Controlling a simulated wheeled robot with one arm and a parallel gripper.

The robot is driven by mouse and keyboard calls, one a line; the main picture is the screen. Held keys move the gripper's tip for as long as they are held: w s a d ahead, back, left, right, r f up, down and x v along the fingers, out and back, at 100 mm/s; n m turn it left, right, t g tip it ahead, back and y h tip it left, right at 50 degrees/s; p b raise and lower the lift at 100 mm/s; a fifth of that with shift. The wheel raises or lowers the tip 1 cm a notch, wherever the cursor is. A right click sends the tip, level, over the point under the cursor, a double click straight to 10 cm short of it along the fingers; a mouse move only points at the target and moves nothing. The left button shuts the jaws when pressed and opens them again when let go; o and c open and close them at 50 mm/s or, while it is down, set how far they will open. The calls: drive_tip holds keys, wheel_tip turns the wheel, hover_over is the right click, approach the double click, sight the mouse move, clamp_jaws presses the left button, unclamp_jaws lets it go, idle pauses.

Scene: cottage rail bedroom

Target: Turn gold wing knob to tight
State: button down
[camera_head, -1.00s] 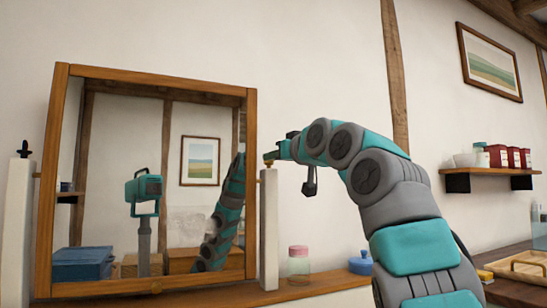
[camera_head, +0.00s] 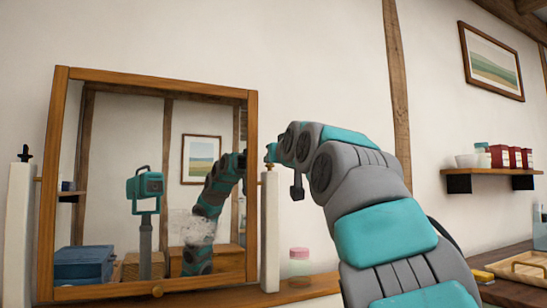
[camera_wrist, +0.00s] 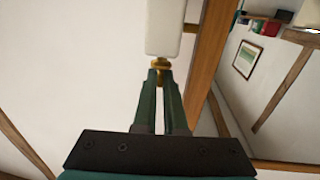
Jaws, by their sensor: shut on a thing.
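The gold wing knob (camera_wrist: 161,66) sits at the end of a white post in the wrist view, right at my fingertips. My gripper (camera_wrist: 161,78) is shut on it, with the two green fingers close together around its near part, which they partly hide. In the head view the knob (camera_head: 269,167) is a small gold spot on top of the right white post (camera_head: 270,230). My gripper (camera_head: 269,153) reaches it there from the right, and its fingers are mostly hidden. The knob's exact turn angle cannot be told.
The wood-framed mirror (camera_head: 251,120) stands just left of the post, close to my gripper. A black knob (camera_head: 24,153) tops the left post. A pink-lidded jar (camera_head: 299,265) stands right of the post. A wall shelf (camera_head: 490,173) is at right.

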drive_tip(key=shift+a+m+t+h+p, duration=0.1)
drive_tip(key=shift+a+m+h+p, duration=0.1)
drive_tip(key=shift+m+h, duration=0.65)
drive_tip(key=shift+a+m+t+h+p, duration=0.15)
drive_tip(key=shift+m+h, duration=0.35)
drive_tip(key=shift+h, duration=0.7)
drive_tip(key=shift+a+m+t+h+p, duration=0.1)
drive_tip(key=shift+a+m+h+p, duration=0.1)
drive_tip(key=shift+m+h, duration=0.65)
drive_tip(key=shift+r+h, duration=0.1)
drive_tip(key=shift+h, duration=0.3)
drive_tip(key=shift+a+m+h, duration=0.15)
drive_tip(key=shift+m+h, duration=0.15)
drive_tip(key=shift+h, duration=0.3)
drive_tip(key=shift+m+h, duration=0.3)
drive_tip(key=shift+h, duration=0.2)
drive_tip(key=c, duration=1)
unclamp_jaws()
drive_tip(key=shift+s+d+n+y, duration=0.1)
drive_tip(key=shift+d+n+y, duration=0.25)
drive_tip(key=shift+y, duration=0.25)
